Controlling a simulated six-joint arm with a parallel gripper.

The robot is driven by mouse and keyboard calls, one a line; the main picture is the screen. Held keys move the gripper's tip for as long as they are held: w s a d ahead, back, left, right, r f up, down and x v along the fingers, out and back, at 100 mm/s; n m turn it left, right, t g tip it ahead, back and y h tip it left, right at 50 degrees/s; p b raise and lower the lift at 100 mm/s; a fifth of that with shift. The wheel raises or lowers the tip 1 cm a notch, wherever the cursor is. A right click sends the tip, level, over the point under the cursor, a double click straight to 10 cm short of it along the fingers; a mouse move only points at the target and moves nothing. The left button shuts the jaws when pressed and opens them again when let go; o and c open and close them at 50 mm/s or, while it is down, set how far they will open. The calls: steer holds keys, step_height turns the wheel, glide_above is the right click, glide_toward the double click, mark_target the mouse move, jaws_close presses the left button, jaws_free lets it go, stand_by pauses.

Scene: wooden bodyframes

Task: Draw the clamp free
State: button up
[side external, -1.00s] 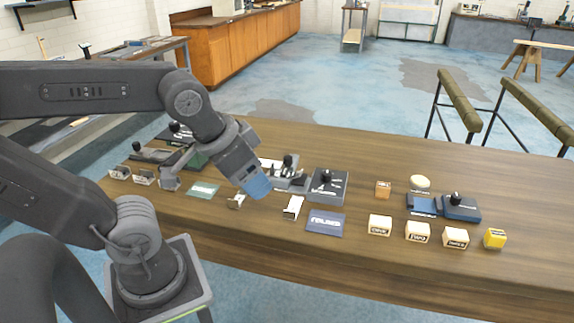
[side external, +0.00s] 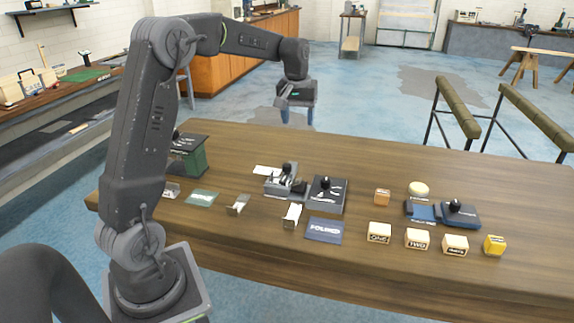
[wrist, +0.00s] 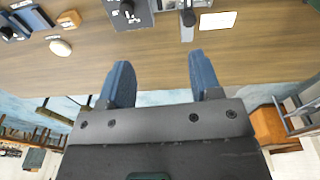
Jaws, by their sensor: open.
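My gripper (side external: 297,108) is open and empty, raised beyond the far edge of the table. In the wrist view its two blue fingers stand apart (wrist: 161,75) with nothing between them. A grey fixture with a black knob (side external: 285,178) sits mid-table, and a dark slab with a black knob (side external: 326,190) stands to its right. A dark blue block with a black knob (side external: 460,212) is further right. Which of these is the clamp I cannot tell. In the wrist view the knobs of the dark slab (wrist: 127,8) and the grey fixture (wrist: 188,17) show at the top edge.
The wooden table (side external: 400,165) holds small pale lettered blocks (side external: 417,238), an orange block (side external: 382,196), a pale oval (side external: 419,188) and a blue lettered plate (side external: 324,230). A dark green box (side external: 190,155) is partly behind my arm. The far tabletop is clear.

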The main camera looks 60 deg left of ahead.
mark_target(287, 165)
steer(key=w+a+f+n+g, duration=0.1)
steer(key=w+a+f+n, duration=0.15)
steer(key=a+f, duration=0.6)
steer(key=shift+h, duration=0.3)
steer(key=f, duration=0.8)
steer(key=a+f, duration=0.1)
steer(key=f, duration=0.3)
steer(key=shift+s, duration=0.25)
steer(key=shift+c, duration=0.2)
jaws_close()
